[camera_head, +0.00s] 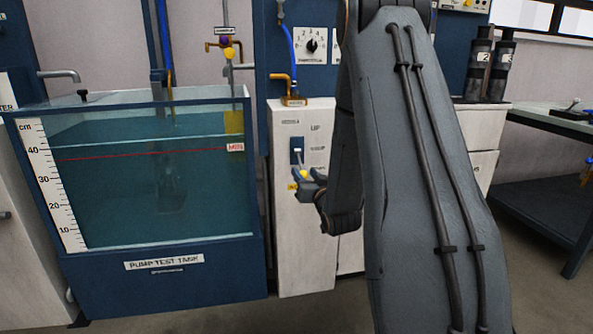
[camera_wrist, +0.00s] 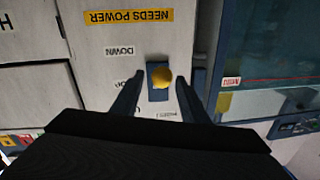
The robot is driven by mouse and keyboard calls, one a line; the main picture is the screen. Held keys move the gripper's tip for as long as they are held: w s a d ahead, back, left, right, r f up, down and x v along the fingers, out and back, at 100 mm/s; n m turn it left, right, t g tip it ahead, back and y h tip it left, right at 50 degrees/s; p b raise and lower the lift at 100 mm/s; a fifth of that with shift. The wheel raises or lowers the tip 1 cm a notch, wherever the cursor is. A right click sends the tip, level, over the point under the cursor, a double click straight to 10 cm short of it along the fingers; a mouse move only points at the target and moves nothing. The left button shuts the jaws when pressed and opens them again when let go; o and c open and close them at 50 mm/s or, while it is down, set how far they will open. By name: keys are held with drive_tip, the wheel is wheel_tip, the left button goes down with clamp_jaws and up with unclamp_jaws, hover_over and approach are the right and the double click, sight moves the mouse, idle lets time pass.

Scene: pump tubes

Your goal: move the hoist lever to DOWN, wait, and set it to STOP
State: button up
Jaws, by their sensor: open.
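The hoist lever has a yellow round knob (camera_wrist: 163,77) on a dark blue slot plate (camera_head: 297,147), set in a white panel. In the wrist view, which is upside down, the knob lies between my open fingers, with a gap on each side. My gripper (camera_head: 312,178) is in front of the panel in the head view, and the yellow knob (camera_head: 305,174) shows beside its fingers. A DOWN label (camera_wrist: 120,51) stands beyond the fingertips. An UP label (camera_head: 315,128) is at the panel's top. I cannot tell exactly which mark the lever stands at.
A glass water tank (camera_head: 150,205) with a cm scale (camera_head: 51,185) stands left of the panel. A dark hoisted pump part hangs in its water. A workbench (camera_head: 555,125) stands at the right.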

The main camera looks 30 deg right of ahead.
sight(301, 169)
drive_tip(key=w, duration=0.2)
drive_tip(key=w+b, duration=0.1)
drive_tip(key=w, duration=0.1)
drive_tip(key=w+d, duration=0.1)
drive_tip(key=w, duration=0.1)
drive_tip(key=shift+w+b, duration=0.3)
drive_tip(key=shift+w, duration=0.1)
clamp_jaws()
